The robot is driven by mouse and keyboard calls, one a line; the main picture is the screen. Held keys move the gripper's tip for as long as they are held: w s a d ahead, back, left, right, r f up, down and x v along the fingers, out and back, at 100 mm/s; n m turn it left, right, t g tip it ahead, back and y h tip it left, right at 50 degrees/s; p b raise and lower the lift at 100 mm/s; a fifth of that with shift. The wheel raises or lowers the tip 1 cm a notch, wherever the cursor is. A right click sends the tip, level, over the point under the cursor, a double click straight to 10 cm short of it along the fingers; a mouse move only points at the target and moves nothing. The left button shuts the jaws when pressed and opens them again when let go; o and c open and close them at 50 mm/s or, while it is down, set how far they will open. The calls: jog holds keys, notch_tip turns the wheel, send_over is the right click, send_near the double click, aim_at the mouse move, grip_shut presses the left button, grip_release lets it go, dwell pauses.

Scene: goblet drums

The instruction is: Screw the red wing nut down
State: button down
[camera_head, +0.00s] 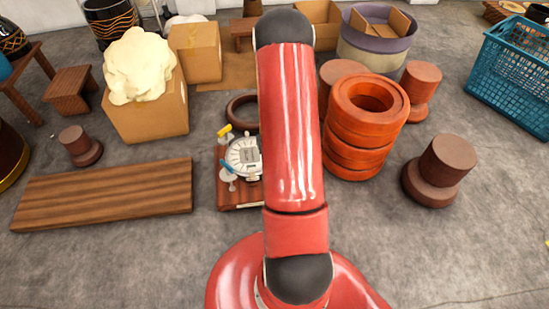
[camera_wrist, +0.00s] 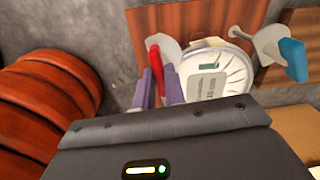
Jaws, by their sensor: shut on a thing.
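The red wing nut (camera_wrist: 155,62) shows in the wrist view, upright between the two purple fingers of my gripper (camera_wrist: 160,83), which are shut on it. It stands beside a round white device with a small display (camera_wrist: 215,78), near a grey metal piece. The device is on a brown wooden board (camera_wrist: 190,18). A blue wing nut (camera_wrist: 292,58) sits on a grey piece at the right. In the head view, the device (camera_head: 243,155), the blue nut (camera_head: 229,166) and a yellow one (camera_head: 225,130) show; my arm hides the red nut and my gripper.
A stack of orange rings (camera_head: 358,155) stands right of my arm, also close at the left in the wrist view (camera_wrist: 40,105). A plank (camera_head: 105,195) lies at left. A box with a cream lump (camera_head: 150,115) stands behind it. Brown stepped pieces (camera_head: 440,172) stand right.

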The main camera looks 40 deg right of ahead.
jog(key=shift+m+b, duration=0.4)
jog(key=shift+m, duration=1.2)
jog(key=shift+w, duration=0.1)
jog(key=c, duration=1.5)
grip_release()
jog(key=shift+o, duration=0.2)
jog(key=shift+r+p, duration=0.4)
jog(key=shift+r, duration=3.5)
